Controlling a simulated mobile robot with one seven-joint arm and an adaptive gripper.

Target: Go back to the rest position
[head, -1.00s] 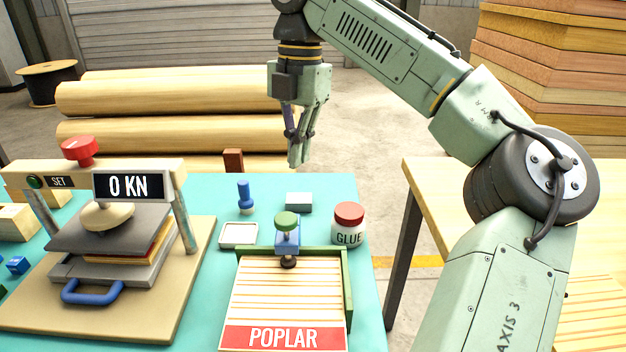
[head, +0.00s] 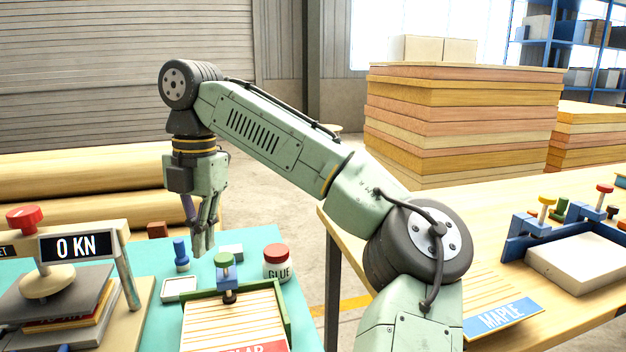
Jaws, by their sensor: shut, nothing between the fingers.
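My gripper (head: 203,245) hangs pointing down over the back of the teal table (head: 153,330). It is shut and holds nothing. The fingers show in front of the far table edge, between a blue stamp-like knob (head: 181,256) on the left and a small grey block (head: 232,251) on the right. My arm arches from the lower right, over the gap between the two tables, to the gripper. No marker of the rest position shows.
A press reading 0 KN (head: 76,246) stands at the left. A wooden table (head: 510,215) with a maple board (head: 500,318) and a blue clamp frame (head: 530,236) is at the right.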

